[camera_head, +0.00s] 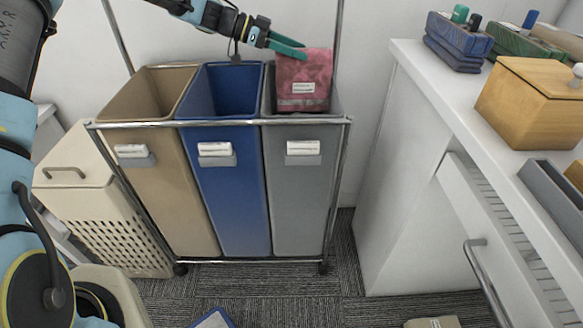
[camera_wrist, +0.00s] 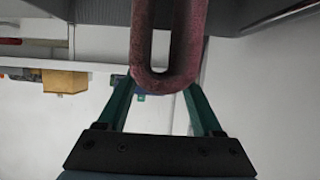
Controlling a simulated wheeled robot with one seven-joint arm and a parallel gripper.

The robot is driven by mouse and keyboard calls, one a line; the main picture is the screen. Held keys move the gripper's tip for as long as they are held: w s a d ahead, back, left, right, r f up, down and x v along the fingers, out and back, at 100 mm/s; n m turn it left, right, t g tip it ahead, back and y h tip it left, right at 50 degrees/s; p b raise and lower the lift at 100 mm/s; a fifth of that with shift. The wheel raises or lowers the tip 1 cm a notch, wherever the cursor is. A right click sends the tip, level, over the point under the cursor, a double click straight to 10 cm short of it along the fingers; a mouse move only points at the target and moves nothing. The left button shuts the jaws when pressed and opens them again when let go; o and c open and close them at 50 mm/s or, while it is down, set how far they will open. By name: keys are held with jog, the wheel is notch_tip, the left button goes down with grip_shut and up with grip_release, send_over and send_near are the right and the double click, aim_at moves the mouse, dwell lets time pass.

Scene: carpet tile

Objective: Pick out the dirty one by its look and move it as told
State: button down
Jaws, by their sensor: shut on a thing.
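A folded pinkish-red cloth (camera_head: 304,75) with a white label hangs from my gripper (camera_head: 298,48) over the mouth of the grey bin (camera_head: 297,190). It has darker blotches. In the wrist view the same cloth (camera_wrist: 167,78) shows edge-on as a U-shaped fold between the green fingers (camera_wrist: 166,90). My gripper is shut on its upper part. The cloth's lower edge overlaps the bin's opening; I cannot tell whether it is below the rim. The blue bin (camera_head: 225,190) and tan bin (camera_head: 165,185) stand beside it, each with a label too small to read.
A metal frame (camera_head: 190,124) carries the bins. A beige hamper (camera_head: 95,210) stands left. A brown labelled item (camera_head: 432,322) lies on the carpet.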

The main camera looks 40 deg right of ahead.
grip_release()
jog(key=b+v, duration=0.2)
jog(key=v, duration=0.9)
jog(key=shift+d, duration=0.1)
